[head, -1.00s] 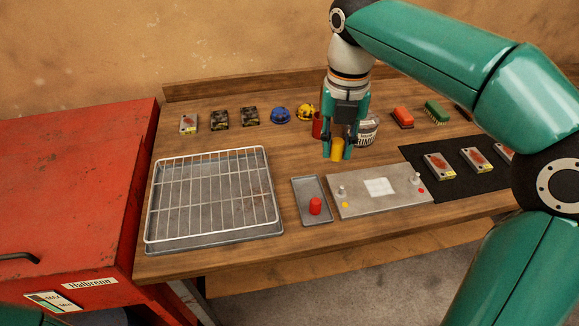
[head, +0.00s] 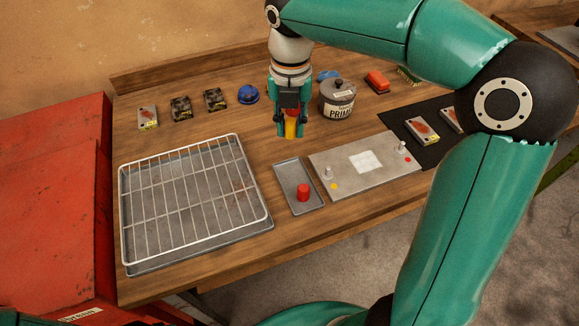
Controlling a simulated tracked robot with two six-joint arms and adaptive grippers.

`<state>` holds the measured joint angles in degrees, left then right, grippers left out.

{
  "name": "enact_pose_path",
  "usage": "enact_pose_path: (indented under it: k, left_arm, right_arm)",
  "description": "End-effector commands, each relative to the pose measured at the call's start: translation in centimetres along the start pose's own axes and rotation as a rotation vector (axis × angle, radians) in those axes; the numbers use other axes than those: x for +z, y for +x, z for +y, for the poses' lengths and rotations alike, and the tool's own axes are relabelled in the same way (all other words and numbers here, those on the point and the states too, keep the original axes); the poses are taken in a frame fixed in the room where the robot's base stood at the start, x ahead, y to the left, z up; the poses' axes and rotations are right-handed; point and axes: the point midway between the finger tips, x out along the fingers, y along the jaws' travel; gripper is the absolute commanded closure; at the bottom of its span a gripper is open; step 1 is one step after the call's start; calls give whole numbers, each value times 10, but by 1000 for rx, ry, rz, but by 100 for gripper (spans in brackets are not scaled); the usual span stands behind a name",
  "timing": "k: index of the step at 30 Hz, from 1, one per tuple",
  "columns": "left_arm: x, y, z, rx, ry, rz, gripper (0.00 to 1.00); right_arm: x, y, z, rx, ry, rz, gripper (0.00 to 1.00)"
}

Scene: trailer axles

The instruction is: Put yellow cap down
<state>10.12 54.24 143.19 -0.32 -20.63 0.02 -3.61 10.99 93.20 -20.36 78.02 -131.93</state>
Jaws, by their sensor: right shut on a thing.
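My right gripper (head: 290,132) is shut on the yellow cap (head: 290,129) and holds it above the wooden bench, behind the small grey tray. A red cap (head: 303,192) stands upright on the small grey tray (head: 290,172). To its right lies a grey plate (head: 343,158) with two pale fittings, a white label, a yellow mark (head: 334,186) and a red mark. A red can behind my right gripper is mostly hidden. My left gripper is out of view.
A wire rack (head: 190,195) over a large tray fills the bench's left part. A primer pot (head: 338,98), a blue item (head: 248,94), boxes and a red brush (head: 377,81) line the back. A black mat (head: 432,153) with boxes lies right. A red cabinet (head: 55,200) stands left.

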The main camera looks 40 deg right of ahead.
Motion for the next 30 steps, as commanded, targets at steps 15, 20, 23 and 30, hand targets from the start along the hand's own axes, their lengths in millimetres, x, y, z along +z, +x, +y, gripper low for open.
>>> enact_pose_path:
  k: [15, 20, 23, 30]
  left_arm:
    - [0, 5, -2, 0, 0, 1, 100]
    - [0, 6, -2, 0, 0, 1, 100]
    - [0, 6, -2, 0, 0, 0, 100]
    - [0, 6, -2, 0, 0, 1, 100]
  right_arm:
    - [1, 94, -2, -2, 4, 0, 88]
    - [0, 112, -3, -3, 5, 2, 88]
    - [0, 127, -3, -3, 5, 2, 88]
    - [1, 136, -2, 0, 5, -1, 88]
